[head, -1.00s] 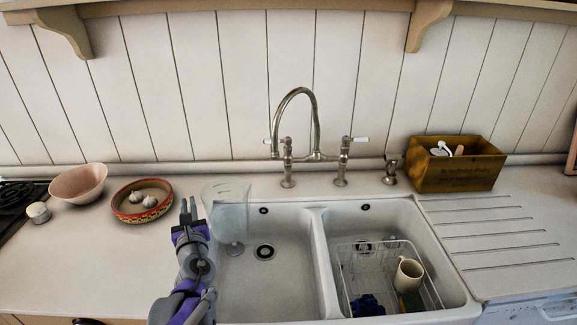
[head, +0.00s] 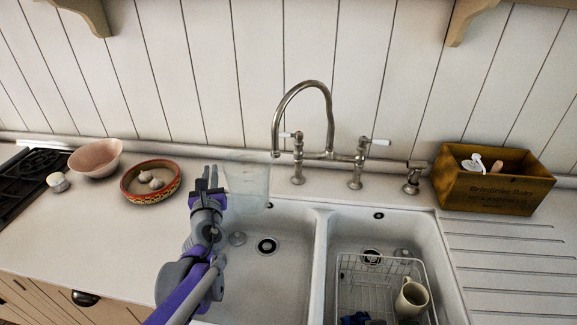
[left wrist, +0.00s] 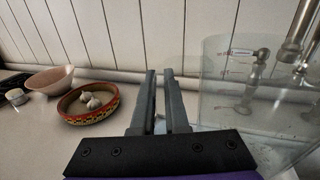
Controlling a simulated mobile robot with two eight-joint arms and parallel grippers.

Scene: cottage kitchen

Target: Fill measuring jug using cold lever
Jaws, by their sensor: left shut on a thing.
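The measuring jug (head: 250,182) is clear, with faint markings. It is upright over the back left of the left sink basin (head: 270,285), left of the spout. My left gripper (head: 208,178) is at its left side, shut on it; the handle is hard to make out. In the left wrist view, the jug (left wrist: 225,95) is right of my nearly closed fingers (left wrist: 162,98). I see no clear water level inside. The tap (head: 332,125) has an arched spout and two white-tipped levers, the left lever (head: 291,135) and the right lever (head: 376,142). I cannot tell which is cold.
A patterned bowl (head: 135,199) with garlic and a pink bowl (head: 96,158) stand left on the counter. The right basin holds a wire rack (head: 350,275) with a mug (head: 412,299). A wooden box (head: 490,202) stands back right. The left basin floor is mostly clear.

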